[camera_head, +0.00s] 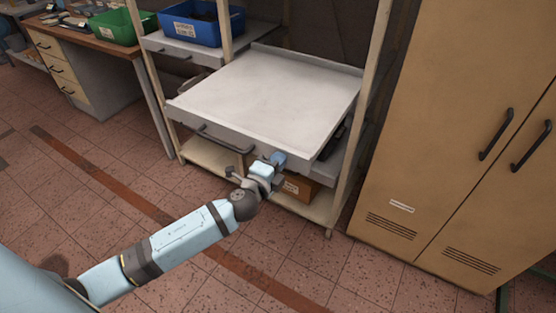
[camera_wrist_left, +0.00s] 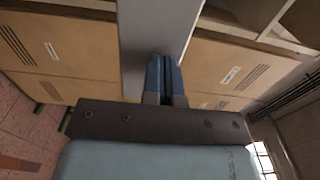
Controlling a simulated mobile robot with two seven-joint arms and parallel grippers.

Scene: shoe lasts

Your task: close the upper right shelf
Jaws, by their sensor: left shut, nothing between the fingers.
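The upper right shelf (camera_head: 275,90) is a pale grey tray with a low rim, pulled out from the rack toward me, and its top is empty. Its front panel carries a dark bar handle (camera_head: 225,141). My left gripper (camera_head: 279,158) is at the front panel, right of the handle, with its blue fingers close to the panel; I cannot tell whether they touch it. In the left wrist view the fingers (camera_wrist_left: 165,76) are together and empty, in front of a grey surface. My right gripper is not in view.
A tan cabinet (camera_head: 440,110) with dark handles stands at the right. A blue crate (camera_head: 203,22) sits on the neighbouring shelf, with a green crate (camera_head: 122,26) further left. A cardboard box (camera_head: 300,188) lies under the shelf. The tiled floor in front is clear.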

